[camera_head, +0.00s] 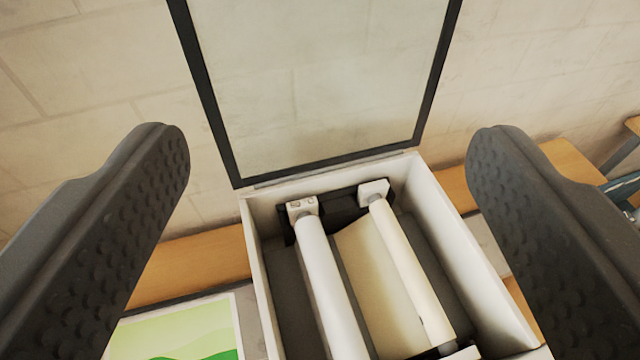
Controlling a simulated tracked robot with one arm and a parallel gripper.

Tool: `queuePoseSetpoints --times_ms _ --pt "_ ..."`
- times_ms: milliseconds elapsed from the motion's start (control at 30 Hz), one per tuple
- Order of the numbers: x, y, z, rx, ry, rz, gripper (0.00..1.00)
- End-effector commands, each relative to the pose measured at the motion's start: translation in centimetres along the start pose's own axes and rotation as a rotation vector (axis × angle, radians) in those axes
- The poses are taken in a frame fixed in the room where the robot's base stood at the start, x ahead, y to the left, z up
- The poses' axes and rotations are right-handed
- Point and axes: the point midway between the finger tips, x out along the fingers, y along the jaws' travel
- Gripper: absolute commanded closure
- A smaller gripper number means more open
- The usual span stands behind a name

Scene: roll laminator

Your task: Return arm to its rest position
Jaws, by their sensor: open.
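My gripper (328,140) is open and empty, with one dark studded finger at the left and one at the right of the view. Between and beyond the fingers is the roll laminator (262,290), a white open-topped box. Its dark-framed clear lid (320,80) stands raised at the back. Inside lie a white roller (328,285) at the left and a cream roller (408,268) at the right, with a cream sheet (375,280) between them. The near end of the box is cut off by the lower edge of the view.
A light block wall (80,80) stands behind the laminator. A wooden surface (195,265) runs along the wall on both sides. A green printed picture (180,335) lies at the lower left. Another wooden bench (632,125) shows at the far right.

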Motion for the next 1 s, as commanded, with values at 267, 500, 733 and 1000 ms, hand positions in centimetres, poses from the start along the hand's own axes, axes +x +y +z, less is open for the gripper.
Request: queuePoseSetpoints --times_ms 267,500,733,1000 --pt "0.0 0.0 0.0 0.000 0.001 0.000 0.26" --pt "0.5 0.0 2.2 0.000 0.000 0.000 0.26" --pt "1.6 0.0 6.7 0.000 0.000 0.000 0.26" --pt "2.1 0.0 8.8 0.000 0.000 0.000 0.26"
